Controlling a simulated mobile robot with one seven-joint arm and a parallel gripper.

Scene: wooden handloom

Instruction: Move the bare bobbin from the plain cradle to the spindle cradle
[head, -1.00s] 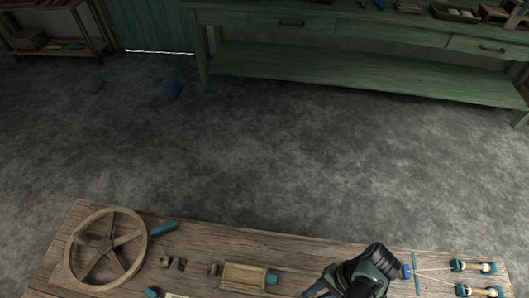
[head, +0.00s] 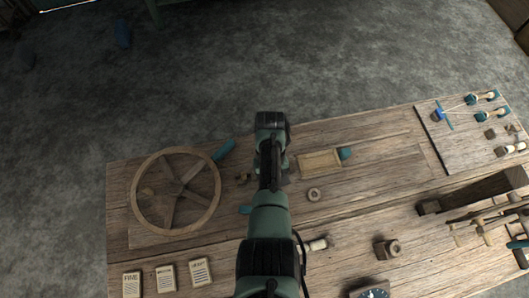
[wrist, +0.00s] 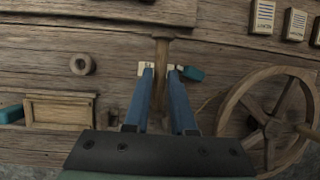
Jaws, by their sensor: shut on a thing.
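My gripper (wrist: 161,75) is shut on a bare wooden bobbin (wrist: 161,55). The bobbin is a plain shaft with a wider top end, held between the two blue fingers in the wrist view. In the head view my arm hides the gripper's tips and the bobbin. Small wooden blocks (head: 243,177) stand between the spoked wheel and my wrist; they look like the spindle cradle. An empty pair of wooden blocks (head: 490,133) on the right board may be the plain cradle. The held bobbin appears above the bench, its height unclear.
The spoked wheel (head: 177,191) lies at the left. A shallow wooden box (head: 320,161) and a ring (head: 314,195) are right of my arm. A teal-ended piece (wrist: 192,73) shows behind the fingers. Cards (head: 165,278) lie front left; a loom frame (head: 480,215) stands at the right.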

